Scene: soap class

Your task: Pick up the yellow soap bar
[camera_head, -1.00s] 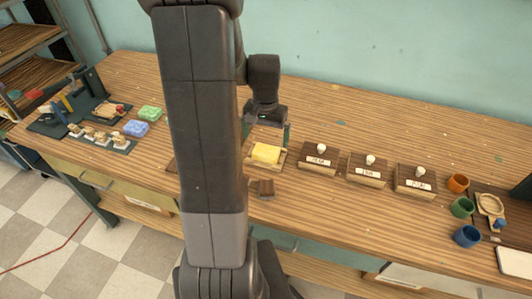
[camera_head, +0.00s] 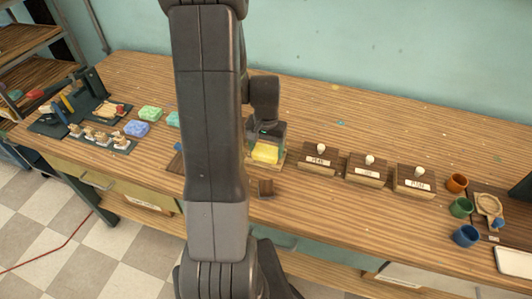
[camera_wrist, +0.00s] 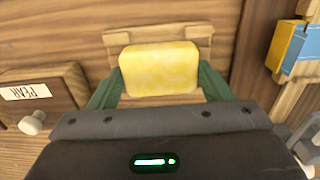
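The yellow soap bar (camera_wrist: 160,69) lies on a small wooden tray (camera_wrist: 198,31) and fills most of the gap between the two green fingers of my gripper (camera_wrist: 160,80) in the wrist view. One finger stands on each side of it, close to its edges. I cannot tell whether they touch it. In the head view my gripper (camera_head: 266,147) is down over the yellow soap bar (camera_head: 265,154), which still lies low on its tray. The fingers are spread, one on either side of the bar.
Wooden boxes with white knobs, one labelled PEAR (camera_head: 318,158), stand to the right. Cups, including an orange one (camera_head: 457,183), stand at the far right. Green (camera_head: 150,113) and blue (camera_head: 136,128) soap bars lie on the left. A small brown block (camera_head: 265,188) lies in front.

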